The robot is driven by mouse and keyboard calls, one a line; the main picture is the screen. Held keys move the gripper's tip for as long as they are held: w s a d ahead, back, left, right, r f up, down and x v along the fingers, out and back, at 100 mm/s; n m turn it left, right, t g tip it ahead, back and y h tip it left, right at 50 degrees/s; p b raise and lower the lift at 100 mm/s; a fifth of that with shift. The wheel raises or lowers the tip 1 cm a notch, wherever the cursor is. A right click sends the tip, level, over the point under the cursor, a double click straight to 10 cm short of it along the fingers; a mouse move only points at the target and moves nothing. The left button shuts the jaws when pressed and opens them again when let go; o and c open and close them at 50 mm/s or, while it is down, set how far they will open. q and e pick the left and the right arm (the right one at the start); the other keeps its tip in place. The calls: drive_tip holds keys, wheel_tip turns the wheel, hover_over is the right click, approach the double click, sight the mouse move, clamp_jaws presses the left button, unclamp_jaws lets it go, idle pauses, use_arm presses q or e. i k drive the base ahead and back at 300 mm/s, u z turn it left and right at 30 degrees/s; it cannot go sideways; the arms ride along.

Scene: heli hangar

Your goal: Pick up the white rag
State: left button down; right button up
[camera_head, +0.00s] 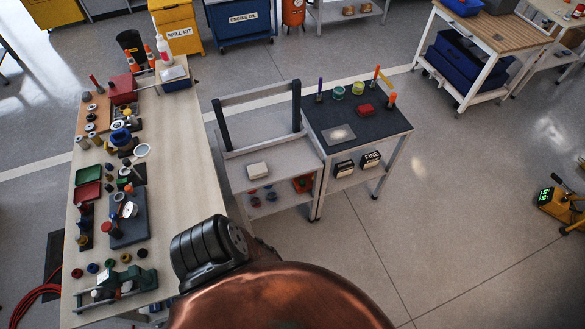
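A long wooden workbench (178,205) crowded with tools and parts stands at the left. The dark-topped table (385,122) adjoins the cart and holds markers and jars. A wooden-topped cart (500,32) stands at the back right. The floor at the right is mostly clear.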

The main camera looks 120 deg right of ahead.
sight(255, 171)
drive_tip(key=z, duration=5.5)
drive_tip(key=i, duration=1.35)
drive_tip(key=u, duration=3.4)
